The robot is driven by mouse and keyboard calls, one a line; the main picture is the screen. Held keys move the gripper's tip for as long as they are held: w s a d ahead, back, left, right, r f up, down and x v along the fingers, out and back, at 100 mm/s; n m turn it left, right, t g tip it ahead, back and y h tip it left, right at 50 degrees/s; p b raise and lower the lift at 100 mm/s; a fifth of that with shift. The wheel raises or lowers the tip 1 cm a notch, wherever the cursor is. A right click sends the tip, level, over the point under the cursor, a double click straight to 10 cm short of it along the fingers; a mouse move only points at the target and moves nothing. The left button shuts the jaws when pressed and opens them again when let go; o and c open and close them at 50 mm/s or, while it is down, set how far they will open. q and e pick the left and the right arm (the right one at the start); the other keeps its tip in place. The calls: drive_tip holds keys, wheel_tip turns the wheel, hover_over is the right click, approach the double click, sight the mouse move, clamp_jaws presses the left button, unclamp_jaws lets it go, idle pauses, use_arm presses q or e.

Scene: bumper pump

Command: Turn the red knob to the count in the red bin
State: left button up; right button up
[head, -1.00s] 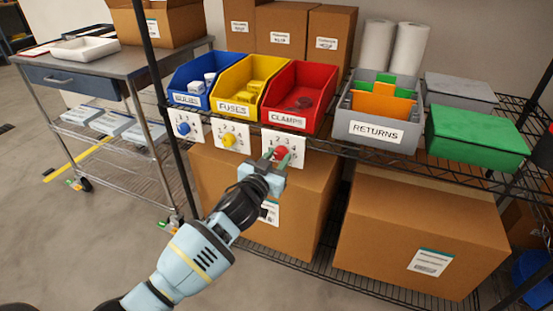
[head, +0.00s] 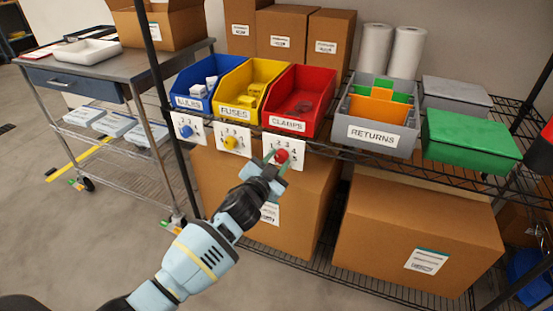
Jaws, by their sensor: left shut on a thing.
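The red knob (head: 282,156) sits on a white numbered plate (head: 297,150) below the red bin (head: 300,92), which is labelled CLAMPS. A few greyish clamps (head: 303,107) lie in the red bin; they are too small and dim to count. My left gripper (head: 276,161) reaches up from below and is shut on the red knob, with its fingers on either side of it. The knob's pointer is too small to read. My right gripper is not in view.
A blue bin (head: 194,101) and a yellow bin (head: 237,107) stand left of the red bin, with a blue knob (head: 186,131) and a yellow knob (head: 231,142) below. The RETURNS bin (head: 376,132) and a green-lidded box (head: 468,140) stand right. Cardboard boxes (head: 415,235) fill the lower shelf.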

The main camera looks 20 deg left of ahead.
use_arm(q)
drive_tip(key=shift+m, duration=0.6)
drive_tip(key=shift+m+p, duration=0.45)
drive_tip(key=shift+m, duration=0.25)
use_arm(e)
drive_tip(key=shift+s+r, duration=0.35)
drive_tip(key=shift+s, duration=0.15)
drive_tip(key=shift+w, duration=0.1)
use_arm(q)
drive_tip(key=o, duration=1)
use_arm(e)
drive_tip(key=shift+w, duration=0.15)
use_arm(q)
drive_tip(key=shift+s, duration=0.15)
drive_tip(key=shift+s+a+r+p, duration=0.15)
drive_tip(key=shift+s+p, duration=0.25)
drive_tip(key=shift+s, duration=1.5)
drive_tip(key=shift+s+a+p, duration=0.15)
drive_tip(key=shift+s+p, duration=0.25)
drive_tip(key=shift+s, duration=1.5)
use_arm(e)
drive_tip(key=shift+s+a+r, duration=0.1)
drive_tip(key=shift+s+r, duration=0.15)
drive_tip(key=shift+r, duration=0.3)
